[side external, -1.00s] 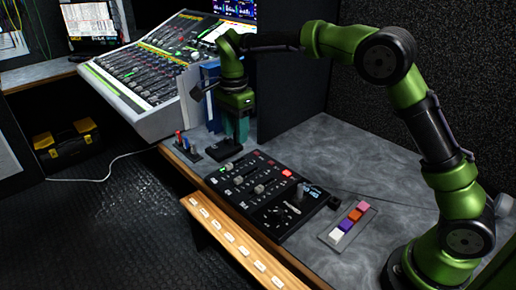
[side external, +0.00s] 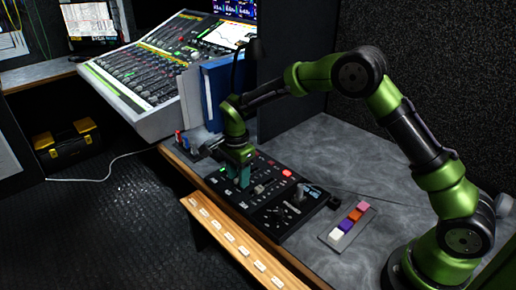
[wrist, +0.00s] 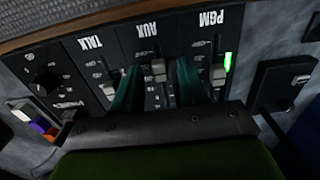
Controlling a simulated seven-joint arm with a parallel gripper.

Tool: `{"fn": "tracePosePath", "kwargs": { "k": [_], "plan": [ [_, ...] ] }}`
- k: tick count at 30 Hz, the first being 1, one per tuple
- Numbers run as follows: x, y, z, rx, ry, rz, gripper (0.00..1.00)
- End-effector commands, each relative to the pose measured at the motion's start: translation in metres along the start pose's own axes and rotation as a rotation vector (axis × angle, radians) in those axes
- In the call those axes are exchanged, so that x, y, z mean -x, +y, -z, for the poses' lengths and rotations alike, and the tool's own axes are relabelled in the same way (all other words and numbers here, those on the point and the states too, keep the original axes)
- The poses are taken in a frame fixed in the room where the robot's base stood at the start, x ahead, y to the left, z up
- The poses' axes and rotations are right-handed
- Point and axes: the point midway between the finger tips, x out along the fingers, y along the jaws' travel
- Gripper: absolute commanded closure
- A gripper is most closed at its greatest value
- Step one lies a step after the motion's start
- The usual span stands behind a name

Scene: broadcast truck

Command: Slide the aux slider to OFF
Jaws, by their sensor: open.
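The aux slider (wrist: 158,70) is a light grey knob in a slot under the upside-down AUX label in the wrist view. It sits nearer that label than the TALK knob does. My gripper (wrist: 158,82) is open, with its two green fingers on either side of the aux knob. I cannot tell whether either finger touches it. In the side view my gripper (side external: 240,178) is low over the far part of the black control panel (side external: 268,212), and hides the aux knob. The ON and OFF markings are too small to read.
The PGM slider (wrist: 218,74), beside a lit green lamp (wrist: 228,61), and the TALK slider (wrist: 108,90) flank the fingers closely. A blue binder (side external: 226,88) stands behind; a coloured button strip (side external: 347,224) lies right.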

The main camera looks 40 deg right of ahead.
Motion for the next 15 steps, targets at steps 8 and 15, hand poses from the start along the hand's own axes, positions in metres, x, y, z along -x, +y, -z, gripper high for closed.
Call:
{"fn": "tracePosePath", "kwargs": {
  "k": [8,15],
  "plan": [
    [0.0003,0.0,0.0001,0.0,0.0,0.0,0.77],
    [0.0005,-0.0001,0.0001,0.0,0.001,0.0,1.0]
  ]
}}
